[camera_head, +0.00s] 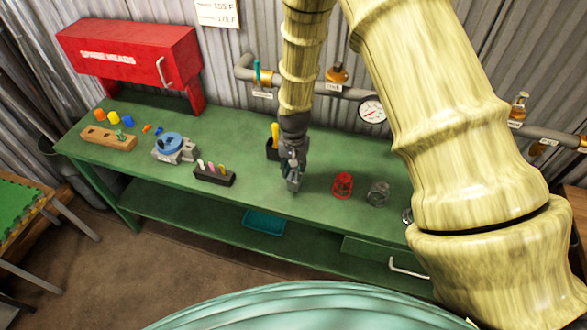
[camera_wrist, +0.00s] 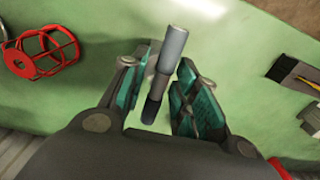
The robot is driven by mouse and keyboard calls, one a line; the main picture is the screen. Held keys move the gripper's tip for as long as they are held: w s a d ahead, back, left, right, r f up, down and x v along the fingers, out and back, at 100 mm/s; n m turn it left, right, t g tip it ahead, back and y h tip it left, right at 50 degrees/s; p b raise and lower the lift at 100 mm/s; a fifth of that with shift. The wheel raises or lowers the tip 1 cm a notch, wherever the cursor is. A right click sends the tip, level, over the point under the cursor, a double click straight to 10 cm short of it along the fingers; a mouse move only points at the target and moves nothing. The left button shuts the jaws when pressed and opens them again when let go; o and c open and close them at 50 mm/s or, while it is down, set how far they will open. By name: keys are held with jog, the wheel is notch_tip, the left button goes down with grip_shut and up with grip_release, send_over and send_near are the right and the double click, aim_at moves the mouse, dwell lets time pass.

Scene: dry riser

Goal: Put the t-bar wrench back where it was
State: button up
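My gripper (camera_head: 292,168) hangs low over the green bench, between a black holder and a red wheel-like cage. In the wrist view its two teal-padded fingers (camera_wrist: 167,66) close on a grey bar with a dark lower end, which looks like the t-bar wrench (camera_wrist: 172,48). The bar is tilted in that view, and I cannot make out its crossbar. In the head view the wrench is too small and too covered by the gripper to tell apart. I cannot tell whether it touches the bench.
The red cage (camera_head: 342,185) and a grey fitting (camera_head: 378,193) stand to the right. The black holder (camera_head: 271,151) with a yellow handle is close behind, left. A black rack (camera_head: 214,176), blue-topped device (camera_head: 173,147) and wooden block (camera_head: 108,138) stand left. A gauge pipe (camera_head: 345,92) runs behind.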

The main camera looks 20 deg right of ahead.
notch_tip(320, 180, up, 12)
jog(key=b, duration=0.4)
jog(key=shift+r, duration=0.15)
dwell(0.7)
jog(key=shift+s, duration=0.1)
